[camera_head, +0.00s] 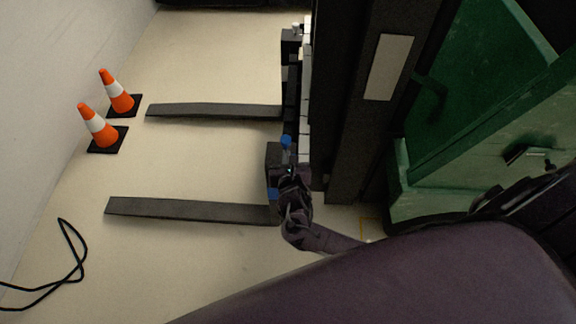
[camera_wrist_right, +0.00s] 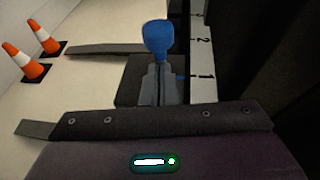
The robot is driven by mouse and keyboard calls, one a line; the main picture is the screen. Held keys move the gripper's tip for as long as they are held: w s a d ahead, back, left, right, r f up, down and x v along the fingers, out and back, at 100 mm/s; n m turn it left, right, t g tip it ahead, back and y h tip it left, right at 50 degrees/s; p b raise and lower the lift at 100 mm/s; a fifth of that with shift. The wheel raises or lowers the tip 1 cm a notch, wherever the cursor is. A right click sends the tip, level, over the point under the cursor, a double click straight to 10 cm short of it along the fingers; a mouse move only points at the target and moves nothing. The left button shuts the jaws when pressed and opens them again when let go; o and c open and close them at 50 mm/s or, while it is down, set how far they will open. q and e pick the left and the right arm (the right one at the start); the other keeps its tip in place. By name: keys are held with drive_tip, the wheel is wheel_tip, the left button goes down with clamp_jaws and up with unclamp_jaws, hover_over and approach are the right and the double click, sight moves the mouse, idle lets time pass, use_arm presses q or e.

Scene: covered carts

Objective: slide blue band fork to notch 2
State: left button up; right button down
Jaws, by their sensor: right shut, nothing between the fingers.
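The blue band fork (camera_head: 190,210) is the nearer dark fork, reaching left from the carriage. A blue patch (camera_head: 273,194) shows on its upright block beside my right gripper (camera_head: 291,172). A blue knob (camera_head: 286,141) stands at this block; in the right wrist view the knob (camera_wrist_right: 158,40) is just beyond the fingertips. My right gripper (camera_wrist_right: 158,67) is shut and empty; I cannot tell whether it touches the knob. The white notch scale (camera_wrist_right: 203,60) shows 1 and 2, with a small blue mark (camera_wrist_right: 180,77) near 1. My left gripper is not in view.
The other fork (camera_head: 215,110) lies farther back, parallel. The dark mast (camera_head: 340,100) and green truck body (camera_head: 480,110) stand to the right. Two orange cones (camera_head: 98,127) and a black cable (camera_head: 75,265) are on the floor at left. Floor between the forks is clear.

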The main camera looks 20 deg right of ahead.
drive_tip(key=shift+w, duration=0.1)
drive_tip(key=w+d, duration=0.1)
drive_tip(key=w, duration=0.1)
drive_tip(key=w+d, duration=0.1)
drive_tip(key=w, duration=0.1)
drive_tip(key=w+d, duration=0.2)
drive_tip(key=w, duration=0.1)
drive_tip(key=shift+r, duration=0.3)
drive_tip(key=shift+w+d+f, duration=0.15)
drive_tip(key=shift+w+f, duration=0.05)
drive_tip(key=shift+w, duration=0.05)
drive_tip(key=shift+s, duration=0.15)
